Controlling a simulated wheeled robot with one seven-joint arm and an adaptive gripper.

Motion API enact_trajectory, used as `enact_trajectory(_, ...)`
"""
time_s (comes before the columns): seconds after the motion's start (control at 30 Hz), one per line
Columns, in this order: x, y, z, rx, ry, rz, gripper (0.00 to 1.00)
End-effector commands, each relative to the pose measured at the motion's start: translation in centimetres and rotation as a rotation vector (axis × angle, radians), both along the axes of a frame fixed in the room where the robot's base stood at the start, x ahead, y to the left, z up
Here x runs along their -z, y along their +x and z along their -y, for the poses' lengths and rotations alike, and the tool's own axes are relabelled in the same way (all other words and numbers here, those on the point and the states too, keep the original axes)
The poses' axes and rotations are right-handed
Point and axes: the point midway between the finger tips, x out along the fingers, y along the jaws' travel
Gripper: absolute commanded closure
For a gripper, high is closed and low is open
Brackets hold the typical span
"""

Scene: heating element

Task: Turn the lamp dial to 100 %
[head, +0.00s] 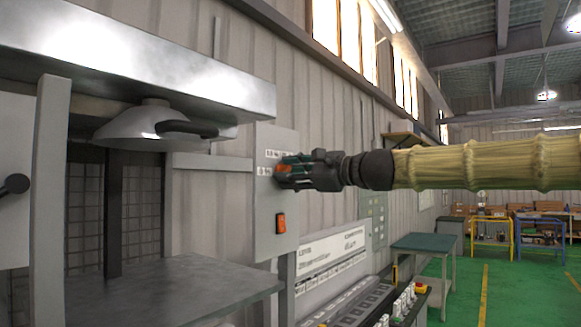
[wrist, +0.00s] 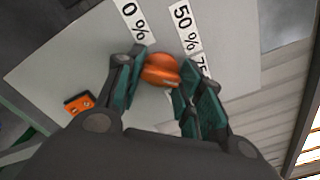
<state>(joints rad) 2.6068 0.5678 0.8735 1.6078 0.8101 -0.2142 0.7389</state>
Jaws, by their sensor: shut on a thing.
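The lamp dial is an orange knob on a grey panel (head: 284,145). In the wrist view the dial (wrist: 160,70) sits between the two green-padded fingers of my gripper (wrist: 157,88), which is shut on it. Above the dial, labels read "0 %" (wrist: 134,20) and "50 %" (wrist: 184,28); a further label, partly hidden by a finger, begins with "75". The 100 % label cannot be seen. In the head view my gripper (head: 283,170) reaches the panel from the right and mostly hides the dial. The lamp (head: 150,125) is a metal shade under a steel hood.
An orange rocker switch (head: 281,223) is on the panel below the dial; it also shows in the wrist view (wrist: 78,103). A bench top (head: 170,290) lies at lower left. A control desk (head: 365,305) with switches stands below the panel's right.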

Motion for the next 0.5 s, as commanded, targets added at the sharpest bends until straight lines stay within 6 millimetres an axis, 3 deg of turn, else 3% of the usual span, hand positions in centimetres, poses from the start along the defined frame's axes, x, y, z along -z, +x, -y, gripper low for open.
enact_trajectory(0.5, -0.37, 0.02, 0.10, 0.002, 0.286, -0.392, 0.87)
